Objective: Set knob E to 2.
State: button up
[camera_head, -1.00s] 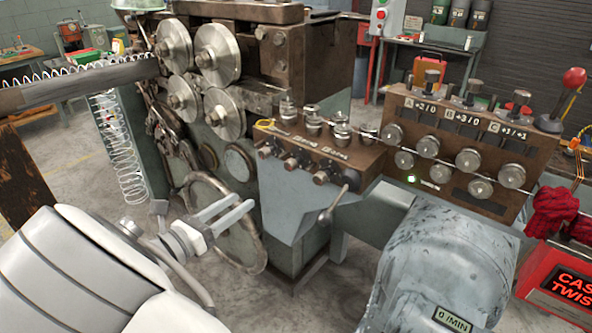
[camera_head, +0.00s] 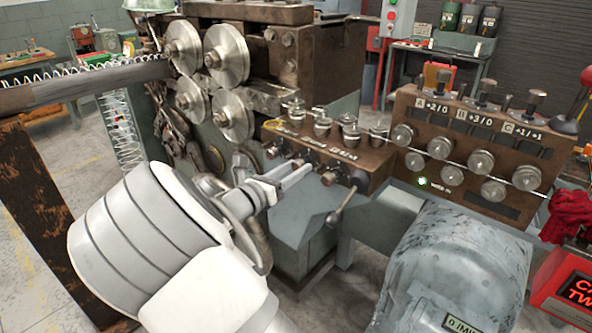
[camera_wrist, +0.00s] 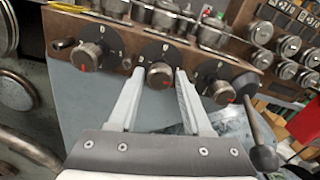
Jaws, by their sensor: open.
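A brown box (camera_head: 340,159) bears a row of three dark knobs on its front. In the wrist view they are the left knob (camera_wrist: 86,57), the middle knob (camera_wrist: 160,74) and the right knob (camera_wrist: 219,91), each with a red mark on a dark dial. Their letters are too small to read, so I cannot tell which is E. My gripper (camera_head: 296,171) is open and points at the middle knob. In the wrist view its fingers (camera_wrist: 158,84) stand on either side of that knob; I cannot tell whether they touch it.
A lever with a dark ball (camera_wrist: 264,158) hangs close to the right finger. A grey motor housing (camera_head: 450,265) stands at the lower right. A panel of rollers (camera_head: 478,160) is behind it on the right. Large steel rollers (camera_head: 226,54) are at the upper left.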

jog(key=shift+w+d, duration=0.2)
jog(key=shift+w, duration=0.1)
grip_shut()
dwell(0.4)
